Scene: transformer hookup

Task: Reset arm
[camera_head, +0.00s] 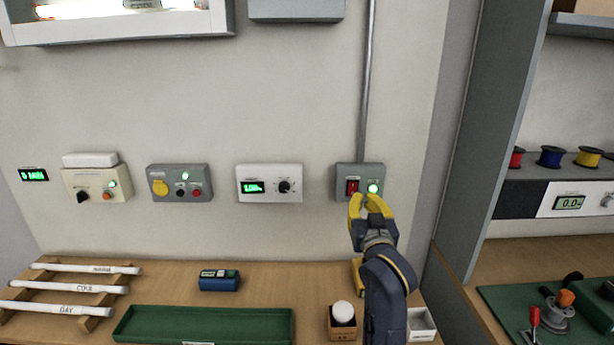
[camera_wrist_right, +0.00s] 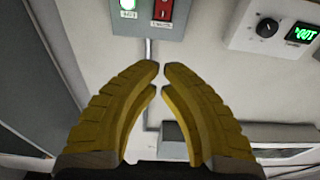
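My right gripper (camera_head: 366,202) has yellow fingers and is just below a grey wall box (camera_head: 345,170) with a red rocker switch (camera_head: 352,187) and a lit green lamp (camera_head: 372,187). In the right wrist view my gripper (camera_wrist_right: 160,70) has its fingertips almost meeting, a sliver apart, with nothing between them. The red switch (camera_wrist_right: 163,10) and green lamp (camera_wrist_right: 127,5) show beyond the tips there, and the fingers look apart from the box. My left gripper is not in view.
On the wall left of it are a white dial unit (camera_head: 270,195), a grey button box (camera_head: 172,169) and a cream control box (camera_head: 90,188). Below are a green tray (camera_head: 202,312), a blue device (camera_head: 219,280) and labelled tubes (camera_head: 70,287). A grey partition (camera_head: 492,130) stands right.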

